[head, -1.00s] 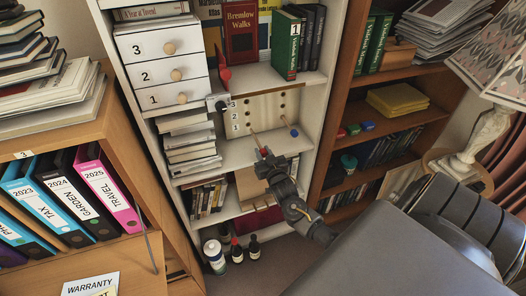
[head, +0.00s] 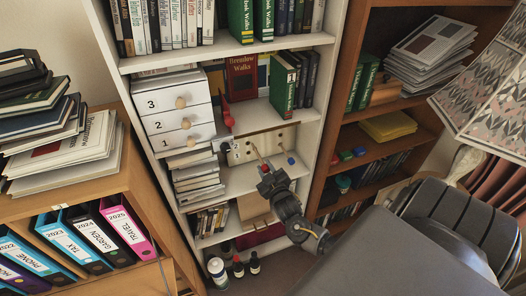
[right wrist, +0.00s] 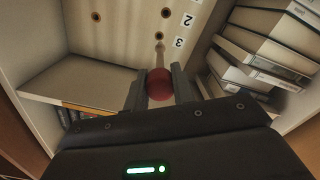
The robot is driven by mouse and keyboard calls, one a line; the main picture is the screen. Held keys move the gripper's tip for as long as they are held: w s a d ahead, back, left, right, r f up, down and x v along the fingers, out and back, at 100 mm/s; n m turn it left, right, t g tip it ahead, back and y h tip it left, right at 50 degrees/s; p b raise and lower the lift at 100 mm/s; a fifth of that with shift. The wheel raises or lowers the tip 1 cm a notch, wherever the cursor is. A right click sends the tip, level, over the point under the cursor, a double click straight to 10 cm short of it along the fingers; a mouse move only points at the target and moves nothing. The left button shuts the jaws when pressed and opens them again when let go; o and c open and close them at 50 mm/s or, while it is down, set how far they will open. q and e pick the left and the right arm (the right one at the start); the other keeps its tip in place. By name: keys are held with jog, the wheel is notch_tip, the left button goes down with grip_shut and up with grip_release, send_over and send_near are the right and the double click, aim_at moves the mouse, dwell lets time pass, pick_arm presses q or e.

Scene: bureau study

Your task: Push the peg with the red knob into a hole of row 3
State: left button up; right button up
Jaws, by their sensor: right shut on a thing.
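My right gripper (head: 265,170) is shut on the red knob (right wrist: 159,84), which sits between its fingertips in the right wrist view. The pale wooden peg shaft (head: 257,153) points from the knob toward the pale peg board (head: 243,151). In the right wrist view, the shaft's far end lies at or just in front of a dark hole (right wrist: 159,36) beside the number 3 (right wrist: 179,43). I cannot tell whether the tip is inside it. Another hole (right wrist: 165,12) is beside the number 2 (right wrist: 188,19). My left gripper is not in view.
A peg with a blue knob (head: 291,161) is at the board's right. The board stands in a white bookcase with numbered drawers (head: 179,117) and stacked books (head: 196,178) at left. A red object (head: 228,113) is above the board.

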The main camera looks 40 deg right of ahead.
aim_at(256, 149)
jog(key=shift+d, duration=0.15)
jog(key=shift+w+d+b, duration=0.1)
jog(key=shift+w+b, duration=0.15)
jog(key=shift+b, duration=0.05)
jog(key=shift+b+x, duration=1.1)
jog(key=shift+x, duration=0.9)
jog(key=shift+w+d, duration=0.15)
jog(key=shift+w, duration=0.35)
jog(key=shift+r, duration=0.1)
jog(key=shift+b+x, duration=0.95)
jog(key=shift+x, duration=1.3)
jog(key=o, duration=1.5)
jog(key=shift+o, duration=0.2)
jog(key=shift+s, duration=0.1)
